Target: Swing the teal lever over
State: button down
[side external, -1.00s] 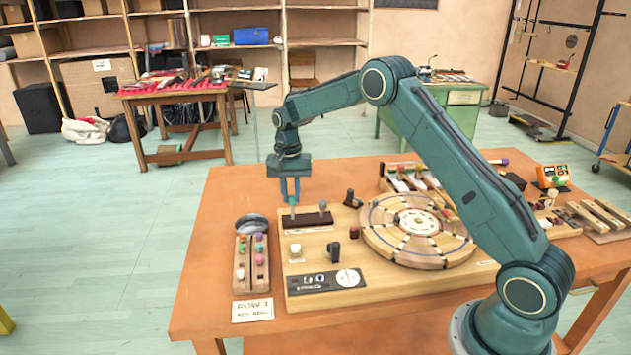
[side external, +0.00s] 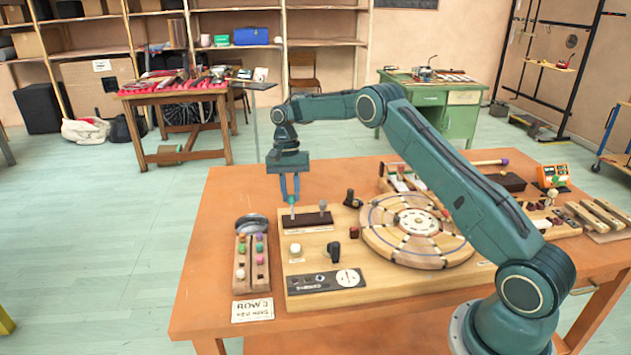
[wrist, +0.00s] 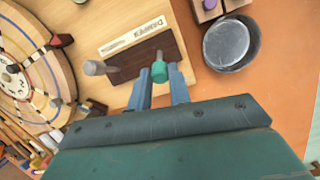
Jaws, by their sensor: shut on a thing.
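The teal lever (wrist: 159,72) has a round teal knob and stands at one end of a dark brown block (wrist: 140,58). In the side view, its knob is mostly hidden at my fingertips, above the left end of the block (side external: 308,221). My gripper (side external: 290,200) points down over that end. In the wrist view, the fingers of my gripper (wrist: 160,84) lie on both sides of the teal lever, shut on it. A second lever with a grey knob (wrist: 94,68) stands at the other end of the block; it also shows in the side view (side external: 323,205).
A metal bowl (side external: 252,224) and a wooden rack of coloured knobs (side external: 240,272) stand left of the board. A large round segmented wooden disc (side external: 372,243) lies to the right. A black knob (side external: 333,250) and a white knob (side external: 295,249) sit in front.

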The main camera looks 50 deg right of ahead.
jog(key=shift+w, duration=0.15)
jog(key=c, duration=1.3)
grip_release()
jog(key=shift+d, duration=0.1)
jog(key=shift+a+t, duration=0.3)
jog(key=shift+a, duration=0.1)
jog(key=shift+s+r+h, duration=0.1)
jog(key=shift+s+h, duration=0.3)
jog(key=shift+h, duration=0.1)
